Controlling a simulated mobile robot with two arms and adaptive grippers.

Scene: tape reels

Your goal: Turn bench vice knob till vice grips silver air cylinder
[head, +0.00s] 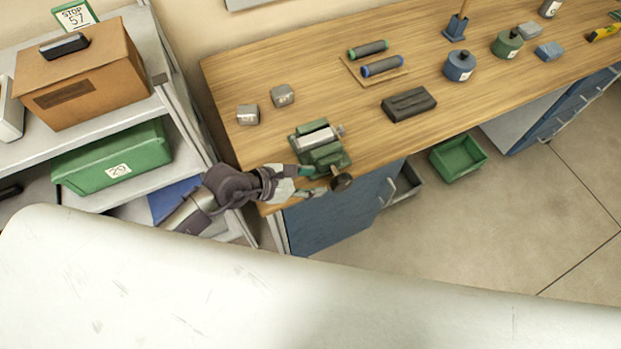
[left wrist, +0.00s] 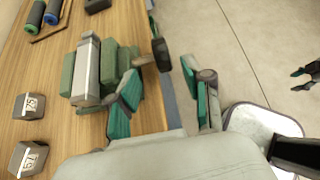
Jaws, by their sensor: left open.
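The green bench vice (head: 325,157) stands at the front edge of the wooden bench. The silver air cylinder (head: 314,138) lies between its jaws; whether they touch it is unclear. It also shows in the left wrist view (left wrist: 86,66). The dark vice knob (head: 341,182) sticks out at the vice's front, beyond the bench edge. My left gripper (head: 314,182) is open and empty beside it. In the left wrist view the knob (left wrist: 161,54) appears between and beyond the green-padded fingertips. A small dark and green shape at that view's right edge may be my right gripper (left wrist: 304,77).
Two grey weights (head: 248,115) lie left of the vice, and a dark block (head: 408,104) right of it. Tape rolls on a wooden board (head: 352,69) lie behind. A shelf with a green bin (head: 112,155) stands left. A green crate (head: 458,158) sits low, right of the vice.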

